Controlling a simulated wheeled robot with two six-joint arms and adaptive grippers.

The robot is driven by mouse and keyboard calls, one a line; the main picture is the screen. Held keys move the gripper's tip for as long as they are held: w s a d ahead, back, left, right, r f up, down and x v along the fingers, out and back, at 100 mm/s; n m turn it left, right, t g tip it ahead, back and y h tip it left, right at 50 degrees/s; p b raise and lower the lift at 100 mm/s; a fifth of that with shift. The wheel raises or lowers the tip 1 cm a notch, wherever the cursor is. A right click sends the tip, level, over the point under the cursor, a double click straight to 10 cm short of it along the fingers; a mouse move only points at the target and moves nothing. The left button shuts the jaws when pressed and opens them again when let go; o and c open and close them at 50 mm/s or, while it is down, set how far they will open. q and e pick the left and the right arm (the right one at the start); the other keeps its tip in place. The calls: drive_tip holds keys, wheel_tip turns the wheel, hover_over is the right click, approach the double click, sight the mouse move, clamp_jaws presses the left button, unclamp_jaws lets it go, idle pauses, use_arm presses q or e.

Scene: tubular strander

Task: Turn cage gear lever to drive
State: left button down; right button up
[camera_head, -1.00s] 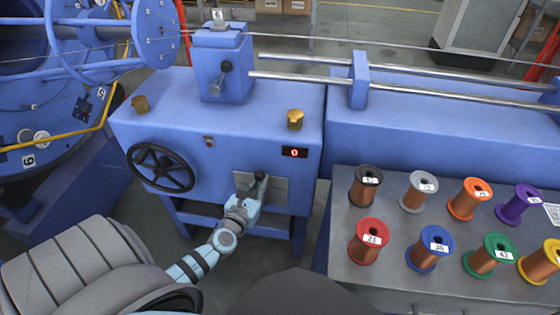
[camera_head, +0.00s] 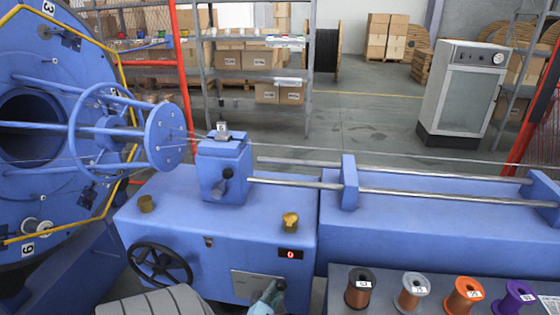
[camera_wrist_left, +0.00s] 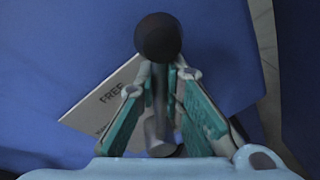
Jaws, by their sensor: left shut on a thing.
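The cage gear lever is on the front of the blue machine housing (camera_head: 262,250). Its dark knob (camera_head: 280,285) shows at the bottom edge of the head view. In the left wrist view its round black knob (camera_wrist_left: 158,37) stands above my fingertips, with the shaft between my fingers. My left gripper (camera_head: 268,297) is shut on the lever shaft. Its green-padded fingers also show in the left wrist view (camera_wrist_left: 163,78). The grey lever plate (camera_wrist_left: 103,97) carries the word FREE; the rest of its lettering is covered. My right gripper is not in view.
A black handwheel (camera_head: 160,264) is left of the lever. Wire spools (camera_head: 411,291) stand on a grey table at the lower right. A large blue rotor (camera_head: 40,110) is at the left.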

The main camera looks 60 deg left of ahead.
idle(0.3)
use_arm(q)
drive_tip(key=c, duration=2)
unclamp_jaws()
drive_tip(key=shift+o, duration=0.2)
drive_tip(key=v, duration=1.2)
